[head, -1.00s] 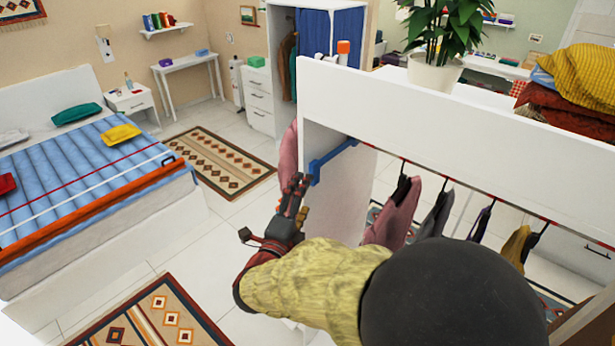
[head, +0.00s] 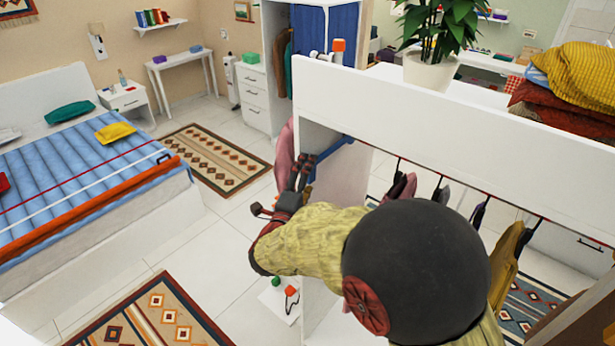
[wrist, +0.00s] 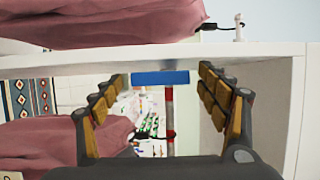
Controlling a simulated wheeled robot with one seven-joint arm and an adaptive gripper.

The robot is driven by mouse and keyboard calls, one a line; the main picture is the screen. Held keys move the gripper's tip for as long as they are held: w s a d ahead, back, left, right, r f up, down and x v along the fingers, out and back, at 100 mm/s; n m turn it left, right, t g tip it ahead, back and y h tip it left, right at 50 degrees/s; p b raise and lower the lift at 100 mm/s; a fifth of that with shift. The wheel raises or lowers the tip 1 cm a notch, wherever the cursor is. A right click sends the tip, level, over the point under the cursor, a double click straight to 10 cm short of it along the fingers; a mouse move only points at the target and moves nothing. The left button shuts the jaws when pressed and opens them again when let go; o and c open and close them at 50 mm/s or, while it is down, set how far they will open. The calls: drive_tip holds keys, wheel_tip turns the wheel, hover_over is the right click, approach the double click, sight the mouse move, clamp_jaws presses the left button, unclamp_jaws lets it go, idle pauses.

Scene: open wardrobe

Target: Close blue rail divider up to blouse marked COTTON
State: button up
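The blue rail divider (head: 336,148) is at the left end of the red rail, under the wardrobe's white top. My gripper (head: 303,172) is at the wardrobe's left side, close to the divider. In the wrist view my gripper (wrist: 160,88) is open, with its fingers wide apart. The blue divider (wrist: 160,78) shows between the fingertips; I cannot tell whether they touch it. Garments hang on the rail: pink (head: 400,186), grey (head: 441,194), dark (head: 478,214) and ochre (head: 507,258). No COTTON marking is readable, and my arm hides parts of the garments.
The white wardrobe top (head: 450,125) runs above the rail and carries a potted plant (head: 430,70) and folded cloths (head: 565,85). A pink garment (head: 285,150) hangs outside at the left. Pink cloth (wrist: 100,22) also crosses the top of the wrist view.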

drive_tip(key=shift+c, duration=1.2)
drive_tip(key=c, duration=1.4)
